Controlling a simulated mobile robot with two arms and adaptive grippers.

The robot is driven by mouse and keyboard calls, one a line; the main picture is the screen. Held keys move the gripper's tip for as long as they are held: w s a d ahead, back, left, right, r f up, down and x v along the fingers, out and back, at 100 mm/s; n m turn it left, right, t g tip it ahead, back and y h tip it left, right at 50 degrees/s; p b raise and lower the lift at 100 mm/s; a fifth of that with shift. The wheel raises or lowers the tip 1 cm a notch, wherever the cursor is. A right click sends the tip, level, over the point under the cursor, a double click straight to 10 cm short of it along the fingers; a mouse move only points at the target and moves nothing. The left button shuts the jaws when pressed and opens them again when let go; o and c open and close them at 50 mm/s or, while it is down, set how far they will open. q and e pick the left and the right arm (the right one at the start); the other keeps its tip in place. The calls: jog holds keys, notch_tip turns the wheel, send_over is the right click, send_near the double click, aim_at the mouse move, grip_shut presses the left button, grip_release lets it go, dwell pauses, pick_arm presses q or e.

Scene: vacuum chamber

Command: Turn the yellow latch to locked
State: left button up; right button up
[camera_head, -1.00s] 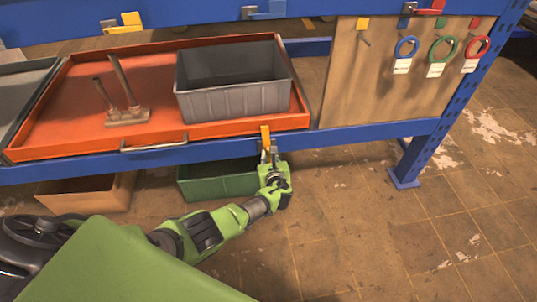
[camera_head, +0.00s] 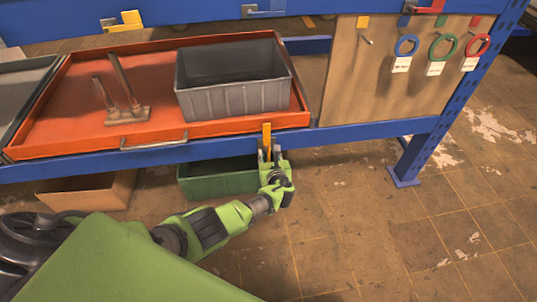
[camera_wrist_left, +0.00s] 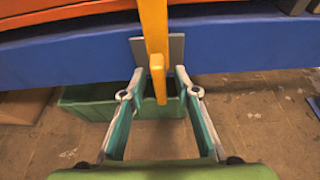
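A yellow latch (camera_head: 267,139) stands upright on a grey plate on the front blue beam, right of the tray handle. In the left wrist view the latch (camera_wrist_left: 154,30) runs down the middle, its knob-like end sticking out toward my gripper. My left gripper (camera_head: 270,154) is at the lower end of the latch. In the left wrist view the open fingers (camera_wrist_left: 160,76) sit on either side of the yellow end, with a gap visible on both sides. My right gripper is not in view.
An orange tray (camera_head: 70,120) above the beam holds a grey bin (camera_head: 235,100) and a wooden-looking stand with rods (camera_head: 127,115). A green bin (camera_head: 215,184) is below, behind my gripper. Another yellow latch (camera_head: 124,22) is on the upper beam. Floor to the right is clear.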

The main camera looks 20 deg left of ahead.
pick_arm(q)
jog(key=v, duration=1.2)
jog(key=shift+d+f, duration=0.1)
dwell(0.5)
